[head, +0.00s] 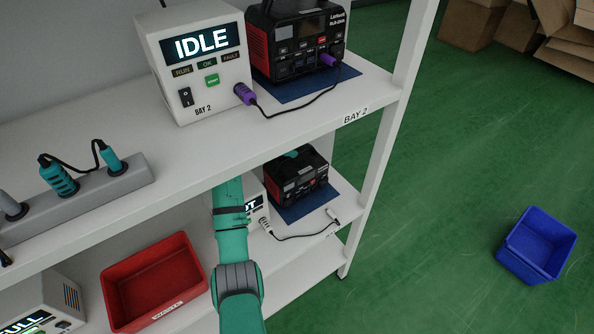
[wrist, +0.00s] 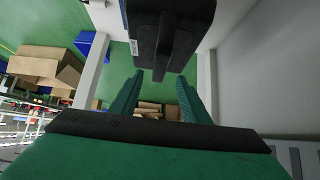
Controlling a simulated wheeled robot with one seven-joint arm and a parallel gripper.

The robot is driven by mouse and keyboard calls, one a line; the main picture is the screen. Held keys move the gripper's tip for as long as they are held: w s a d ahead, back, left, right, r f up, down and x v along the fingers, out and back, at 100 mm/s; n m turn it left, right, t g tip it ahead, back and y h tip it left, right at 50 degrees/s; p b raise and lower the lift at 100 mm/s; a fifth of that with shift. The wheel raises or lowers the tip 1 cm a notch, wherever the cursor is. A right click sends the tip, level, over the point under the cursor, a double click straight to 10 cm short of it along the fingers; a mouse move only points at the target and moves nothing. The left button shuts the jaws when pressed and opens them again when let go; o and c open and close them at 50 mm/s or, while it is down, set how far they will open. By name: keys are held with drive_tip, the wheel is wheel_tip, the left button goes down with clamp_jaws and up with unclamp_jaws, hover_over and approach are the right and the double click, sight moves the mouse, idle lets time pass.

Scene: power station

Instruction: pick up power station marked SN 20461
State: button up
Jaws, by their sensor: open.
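A black power station with red sides (head: 298,178) stands on a blue mat (head: 306,208) on the lower shelf. Its handle (wrist: 160,60) and dark body (wrist: 178,18) show at the top of the wrist view, with a small white label (wrist: 134,47) too small to read. My gripper (wrist: 158,80) is open, its two teal fingers on either side of the handle's end in the picture; I cannot tell whether they touch it. A second black and red power station (head: 298,40) stands on the upper shelf, plugged in with a purple plug. I cannot read SN 20461 on either.
The upper shelf (head: 230,135) hides part of my arm. An IDLE tester (head: 205,60) stands on it. A white plug (head: 332,216) on a cable lies by the lower station. A red bin (head: 150,280) is lower left; a blue bin (head: 537,245) stands on the floor.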

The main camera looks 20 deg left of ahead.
sight(296, 171)
drive_tip(key=shift+x, duration=3.45)
drive_tip(key=shift+s+f, duration=0.1)
drive_tip(key=shift+a, duration=0.1)
clamp_jaws()
drive_tip(key=shift+w+r, duration=0.2)
drive_tip(key=shift+r, duration=0.15)
